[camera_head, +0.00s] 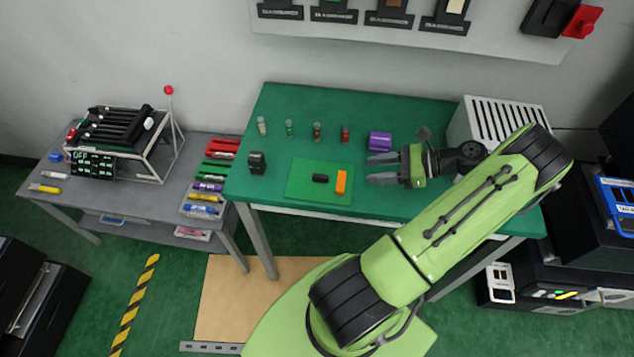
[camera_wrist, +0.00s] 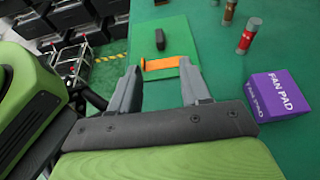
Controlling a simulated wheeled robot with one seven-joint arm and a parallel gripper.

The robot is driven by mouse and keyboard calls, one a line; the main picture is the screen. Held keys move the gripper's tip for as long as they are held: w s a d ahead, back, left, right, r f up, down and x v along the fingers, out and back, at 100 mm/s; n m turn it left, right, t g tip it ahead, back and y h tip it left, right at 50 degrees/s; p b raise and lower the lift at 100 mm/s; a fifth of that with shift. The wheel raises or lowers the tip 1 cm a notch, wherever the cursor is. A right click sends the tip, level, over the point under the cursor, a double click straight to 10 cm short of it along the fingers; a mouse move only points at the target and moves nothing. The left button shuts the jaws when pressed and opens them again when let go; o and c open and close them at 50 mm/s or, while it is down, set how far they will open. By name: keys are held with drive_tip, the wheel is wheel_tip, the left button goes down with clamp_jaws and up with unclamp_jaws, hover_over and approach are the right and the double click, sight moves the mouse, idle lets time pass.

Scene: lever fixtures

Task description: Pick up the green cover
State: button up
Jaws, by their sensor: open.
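A flat green piece (camera_head: 217,168) lies in a row of coloured pieces on the grey side table at the left. It looks like the green cover, but is too small to be sure. My gripper (camera_head: 370,169) is open and empty over the green work table, far to the right of that piece. Its two fingers (camera_wrist: 160,77) show in the wrist view, with an orange block (camera_wrist: 161,63) on a green mat (camera_wrist: 172,30) beyond them. The green piece is not seen in the wrist view.
The mat also bears a black block (camera_head: 320,178). A purple box (camera_head: 380,140) stands near my gripper. Several small vials (camera_head: 316,131) stand along the table's back. A black rack (camera_head: 118,130) and a red-knobbed lever (camera_head: 169,90) are on the grey side table (camera_head: 130,195).

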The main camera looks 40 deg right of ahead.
sight(323, 176)
drive_tip(key=b+x, duration=0.2)
drive_tip(key=x, duration=1.1)
drive_tip(key=shift+w+a+f, duration=0.15)
drive_tip(key=shift+w+a, duration=0.05)
drive_tip(key=shift+a, duration=0.05)
clamp_jaws()
